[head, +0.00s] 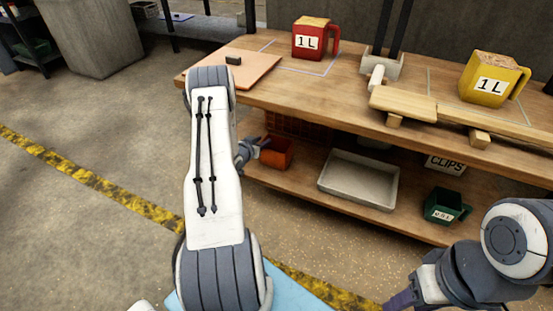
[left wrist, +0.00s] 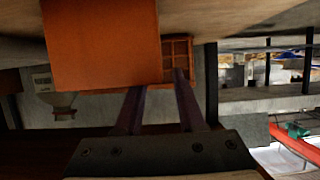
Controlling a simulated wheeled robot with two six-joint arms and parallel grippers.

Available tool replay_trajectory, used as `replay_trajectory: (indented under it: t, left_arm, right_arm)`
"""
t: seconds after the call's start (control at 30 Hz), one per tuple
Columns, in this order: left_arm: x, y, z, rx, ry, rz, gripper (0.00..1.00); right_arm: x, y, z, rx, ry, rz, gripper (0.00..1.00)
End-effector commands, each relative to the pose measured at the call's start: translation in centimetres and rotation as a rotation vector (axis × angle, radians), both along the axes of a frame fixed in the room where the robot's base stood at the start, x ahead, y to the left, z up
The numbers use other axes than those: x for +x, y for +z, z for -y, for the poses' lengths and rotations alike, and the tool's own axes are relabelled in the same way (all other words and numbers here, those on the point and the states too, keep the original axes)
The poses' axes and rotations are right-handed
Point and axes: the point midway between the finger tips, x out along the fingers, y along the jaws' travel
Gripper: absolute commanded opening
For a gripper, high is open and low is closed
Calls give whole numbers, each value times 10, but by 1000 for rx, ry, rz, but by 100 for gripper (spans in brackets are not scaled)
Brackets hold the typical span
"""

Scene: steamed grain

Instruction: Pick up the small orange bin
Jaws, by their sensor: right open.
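The small orange bin (head: 278,153) stands on the lower shelf of the wooden bench, near its left end. My left gripper (head: 263,143) reaches in from the left at its near upper side. In the left wrist view the orange bin (left wrist: 100,45) fills the upper left, just beyond the fingers. The left fingers (left wrist: 158,90) are apart, with a clear gap between them. The bin's lower right corner lies near that gap; I cannot tell whether the fingers touch it. My right gripper (head: 400,300) is at the bottom right, away from the bin, and open.
A red wire crate (head: 300,124) stands behind the bin. A grey tray (head: 358,180) and a green bin (head: 444,205) are to its right on the lower shelf (head: 300,190). The bench top (head: 270,92) overhangs and carries a red jug (head: 311,40) and a yellow jug (head: 490,80).

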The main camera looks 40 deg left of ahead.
Motion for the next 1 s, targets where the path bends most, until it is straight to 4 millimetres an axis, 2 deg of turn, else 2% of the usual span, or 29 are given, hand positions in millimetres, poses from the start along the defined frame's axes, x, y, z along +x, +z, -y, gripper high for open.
replay_trajectory:
  t: [0.03,0.13,0.4,0.47,0.5,1.0]
  left_arm:
    - [7,-7,-3,3,0,2,39]
    - [14,-8,-5,1,2,2,39]
    - [16,-7,-6,0,3,0,39]
    - [16,-7,-7,0,3,0,16]
    - [16,-7,-7,0,3,0,0]
    - [15,-7,-7,0,3,-1,0]
  right_arm:
    - [0,-9,0,0,0,0,50]
    - [0,-12,0,0,0,0,50]
    - [0,-11,0,0,0,0,50]
    - [0,-11,0,0,0,0,50]
    - [0,-11,0,0,0,0,50]
    - [0,-11,0,0,0,0,50]
